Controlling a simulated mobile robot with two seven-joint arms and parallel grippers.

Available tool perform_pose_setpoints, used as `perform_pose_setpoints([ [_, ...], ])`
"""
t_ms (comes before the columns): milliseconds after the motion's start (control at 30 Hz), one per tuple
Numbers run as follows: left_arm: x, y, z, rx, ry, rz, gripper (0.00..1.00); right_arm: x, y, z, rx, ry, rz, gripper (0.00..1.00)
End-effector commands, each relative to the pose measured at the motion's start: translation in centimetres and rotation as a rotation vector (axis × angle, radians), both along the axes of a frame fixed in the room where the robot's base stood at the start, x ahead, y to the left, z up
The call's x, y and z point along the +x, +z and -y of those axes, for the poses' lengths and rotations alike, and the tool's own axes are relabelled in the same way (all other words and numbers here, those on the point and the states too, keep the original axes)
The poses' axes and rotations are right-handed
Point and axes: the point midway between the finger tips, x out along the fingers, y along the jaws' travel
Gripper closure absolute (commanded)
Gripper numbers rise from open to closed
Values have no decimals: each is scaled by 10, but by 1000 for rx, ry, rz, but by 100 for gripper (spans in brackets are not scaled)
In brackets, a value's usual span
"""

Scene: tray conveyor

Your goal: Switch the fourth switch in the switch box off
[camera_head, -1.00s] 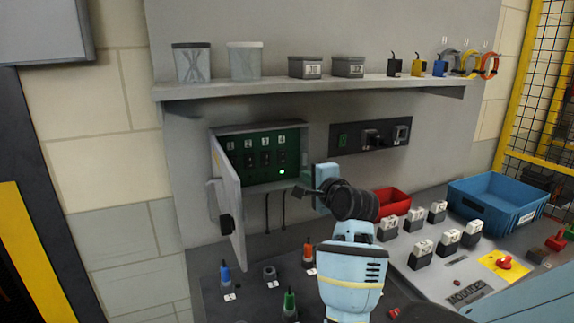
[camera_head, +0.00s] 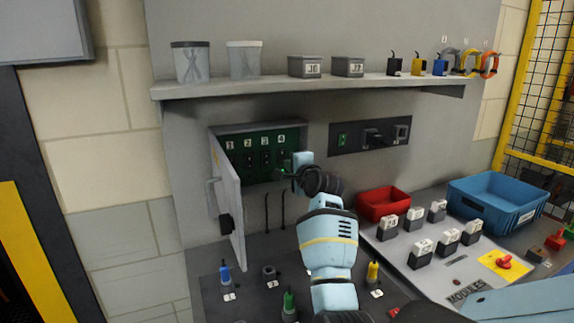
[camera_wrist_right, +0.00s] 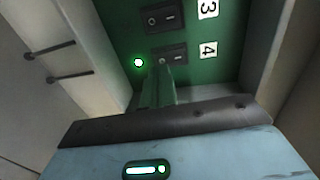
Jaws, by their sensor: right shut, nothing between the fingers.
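The switch box (camera_head: 216,132) is mounted on the grey wall panel, its door (camera_head: 229,200) swung open to the left. Inside is a green panel with numbered black rocker switches. My right gripper (camera_head: 284,174) is at the lower right of the box opening and covers part of the fourth switch there. In the right wrist view, the shut fingers (camera_wrist_right: 163,78) are at the fourth switch (camera_wrist_right: 172,54), beside the label 4; contact cannot be told. The third switch (camera_wrist_right: 163,17) is above it. A small lamp (camera_wrist_right: 138,62) glows green-white left of the fourth switch. My left gripper is not in view.
A shelf (camera_head: 300,87) with jars and boxes runs above the switch box. A dark socket panel (camera_head: 371,136) is to its right. A red bin (camera_head: 383,203), a blue bin (camera_head: 497,202) and several labelled blocks stand on the bench at right.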

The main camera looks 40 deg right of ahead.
Motion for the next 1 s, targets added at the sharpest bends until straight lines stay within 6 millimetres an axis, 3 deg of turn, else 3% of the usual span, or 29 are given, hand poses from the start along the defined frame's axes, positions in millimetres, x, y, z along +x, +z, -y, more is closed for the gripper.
perform_pose_setpoints([
  [300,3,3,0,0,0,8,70,20,-2,7,1,0,0,100],
  [1000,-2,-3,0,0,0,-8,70,28,-5,7,-4,2,10,100],
])
